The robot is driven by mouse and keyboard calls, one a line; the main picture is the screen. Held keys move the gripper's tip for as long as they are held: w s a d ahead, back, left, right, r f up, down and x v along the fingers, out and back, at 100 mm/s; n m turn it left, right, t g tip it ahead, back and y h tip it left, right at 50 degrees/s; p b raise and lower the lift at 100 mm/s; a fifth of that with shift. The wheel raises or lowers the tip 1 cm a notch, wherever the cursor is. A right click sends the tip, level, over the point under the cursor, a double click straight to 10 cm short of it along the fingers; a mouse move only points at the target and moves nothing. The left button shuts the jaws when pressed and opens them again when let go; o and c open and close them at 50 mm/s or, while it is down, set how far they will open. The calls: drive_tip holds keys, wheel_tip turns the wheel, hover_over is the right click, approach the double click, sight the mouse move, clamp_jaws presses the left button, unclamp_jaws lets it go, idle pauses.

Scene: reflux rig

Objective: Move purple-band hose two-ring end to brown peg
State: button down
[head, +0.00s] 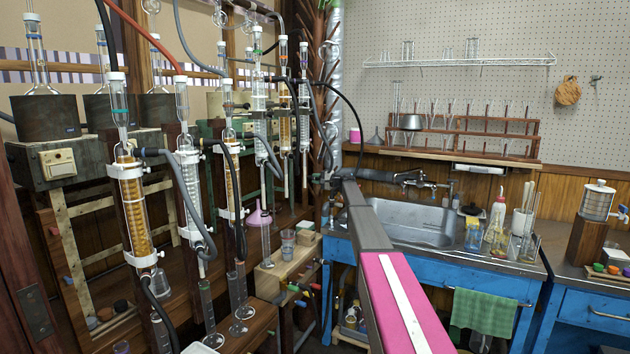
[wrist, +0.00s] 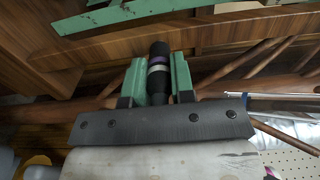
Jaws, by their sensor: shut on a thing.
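My gripper (wrist: 160,82) has green fingers, shut on a black hose end in the wrist view. This purple-band hose end (wrist: 158,62) shows a purple band and pale ring marks between and just beyond the fingertips; I cannot count the rings surely. In the head view my arm reaches away past the sink, and the gripper (head: 328,180) is small and partly hidden among dark parts by the rack of brown rods. A black hose (head: 345,95) arcs down toward it; I cannot tell that it is the same hose. I cannot pick out the brown peg in either view.
Glass condensers (head: 133,205) with hoses stand close together on the left. Small coloured pegs (head: 300,290) stick out from a low wooden bench near the middle. A sink (head: 415,222) lies right of my arm. In the wrist view, a wooden beam (wrist: 215,35) lies just beyond the hose end.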

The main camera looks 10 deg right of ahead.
drive_tip(key=c, duration=0.9)
unclamp_jaws()
